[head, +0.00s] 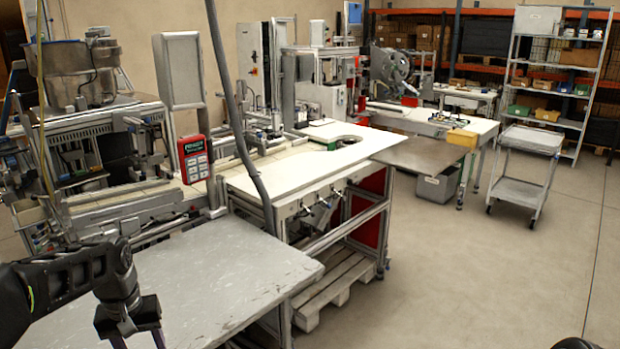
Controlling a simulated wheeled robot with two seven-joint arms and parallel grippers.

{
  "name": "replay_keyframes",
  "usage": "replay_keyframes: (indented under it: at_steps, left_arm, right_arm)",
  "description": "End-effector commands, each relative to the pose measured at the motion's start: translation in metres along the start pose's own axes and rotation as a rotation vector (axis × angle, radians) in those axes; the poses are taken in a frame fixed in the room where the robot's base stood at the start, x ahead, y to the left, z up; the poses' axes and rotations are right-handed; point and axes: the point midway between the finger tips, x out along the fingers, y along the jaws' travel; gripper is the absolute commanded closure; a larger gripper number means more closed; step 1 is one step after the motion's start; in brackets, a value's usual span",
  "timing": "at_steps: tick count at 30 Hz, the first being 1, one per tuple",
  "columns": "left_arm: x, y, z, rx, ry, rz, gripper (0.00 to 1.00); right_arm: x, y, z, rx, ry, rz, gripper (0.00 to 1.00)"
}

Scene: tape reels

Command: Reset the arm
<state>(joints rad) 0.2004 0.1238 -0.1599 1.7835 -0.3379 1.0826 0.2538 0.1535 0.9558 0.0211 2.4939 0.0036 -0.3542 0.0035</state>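My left arm comes in from the left edge, over the near grey table. Its gripper (138,341) points down at the bottom of the head view. The two fingers stand apart with nothing visible between them, but their tips are cut off by the bottom edge. My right gripper is not in view. A small dark shape shows at the bottom right edge, and I cannot tell what it is.
A grey worktable (225,275) lies bare in front of me. Beyond it stand a white workbench (300,165), a red handheld device (195,158) and a thick grey hose (240,130). A cart (525,145) and shelving (555,75) stand far right. The right floor is clear.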

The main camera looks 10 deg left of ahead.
Motion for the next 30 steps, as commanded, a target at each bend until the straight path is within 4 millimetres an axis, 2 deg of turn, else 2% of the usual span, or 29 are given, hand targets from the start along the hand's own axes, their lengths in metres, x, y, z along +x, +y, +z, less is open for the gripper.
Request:
replay_keyframes:
  at_steps: [7,11,14,17,19,23,24,26,27,29,30]
  left_arm:
    - [0.007,0.018,-0.026,0.033,0.126,0.059,0.45]
    - [0.022,0.039,-0.036,0.064,0.193,0.105,0.45]
    - [0.043,0.062,-0.040,0.095,0.239,0.147,0.45]
    - [0.074,0.093,-0.035,0.133,0.273,0.196,0.45]
    - [0.102,0.117,-0.025,0.160,0.288,0.231,0.45]
    - [0.170,0.166,0.022,0.206,0.284,0.300,0.45]
    - [0.192,0.179,0.044,0.219,0.274,0.318,0.45]
    - [0.222,0.196,0.081,0.232,0.249,0.339,0.45]
    - [0.240,0.203,0.108,0.239,0.227,0.349,0.45]
    - [0.263,0.211,0.150,0.250,0.184,0.358,0.45]
    - [0.275,0.213,0.178,0.256,0.149,0.361,0.45]
  right_arm:
    - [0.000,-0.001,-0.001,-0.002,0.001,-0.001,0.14]
    - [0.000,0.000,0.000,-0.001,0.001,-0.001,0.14]
    - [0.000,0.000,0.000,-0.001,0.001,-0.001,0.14]
    - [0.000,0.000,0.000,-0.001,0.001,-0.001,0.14]
    - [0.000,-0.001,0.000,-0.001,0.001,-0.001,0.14]
    - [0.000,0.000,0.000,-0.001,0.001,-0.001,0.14]
    - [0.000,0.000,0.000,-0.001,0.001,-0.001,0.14]
    - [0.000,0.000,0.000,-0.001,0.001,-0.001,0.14]
    - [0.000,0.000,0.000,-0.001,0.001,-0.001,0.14]
    - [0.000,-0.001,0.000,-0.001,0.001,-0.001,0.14]
    - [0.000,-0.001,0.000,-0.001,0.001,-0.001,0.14]
